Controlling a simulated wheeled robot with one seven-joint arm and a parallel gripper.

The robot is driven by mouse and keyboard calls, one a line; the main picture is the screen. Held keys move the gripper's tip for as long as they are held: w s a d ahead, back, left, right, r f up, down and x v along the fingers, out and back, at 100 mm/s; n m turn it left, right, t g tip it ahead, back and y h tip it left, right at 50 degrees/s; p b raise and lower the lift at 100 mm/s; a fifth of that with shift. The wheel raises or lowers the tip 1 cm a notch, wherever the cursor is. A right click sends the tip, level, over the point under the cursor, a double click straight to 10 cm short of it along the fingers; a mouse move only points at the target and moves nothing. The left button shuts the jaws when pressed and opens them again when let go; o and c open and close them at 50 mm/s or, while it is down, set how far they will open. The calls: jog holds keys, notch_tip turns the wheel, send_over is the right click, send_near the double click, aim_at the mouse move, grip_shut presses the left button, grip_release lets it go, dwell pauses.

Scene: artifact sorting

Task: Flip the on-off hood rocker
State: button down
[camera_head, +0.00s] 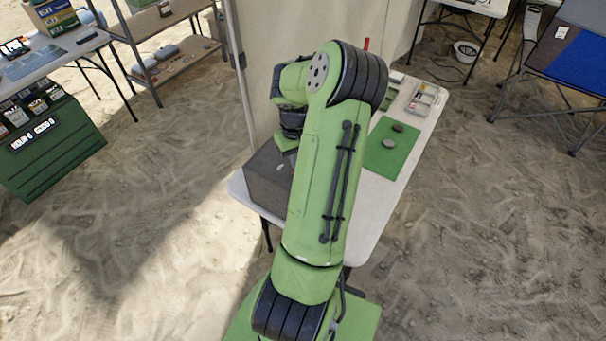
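A dark grey box (268,184), which may be the hood, stands on the near left end of the white table (376,204). My arm covers its right side. No on-off rocker can be made out on it. My green wrist (287,142) is bent down at the box's back edge, behind my raised forearm. My gripper's fingers cannot be made out there, so I cannot tell whether they touch the box or hold anything.
A green mat (393,147) with two dark stones lies on the table, with a clear tray (426,100) beyond it. A pale canvas wall (275,30) rises behind the table. Sand at the lower right is open.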

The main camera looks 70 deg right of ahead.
jog(key=shift+f+b, duration=0.75)
jog(key=shift+f, duration=0.3)
dwell(0.4)
notch_tip(320, 180, up, 7)
jog(key=p, duration=0.6)
jog(key=shift+r, duration=0.1)
dwell(0.4)
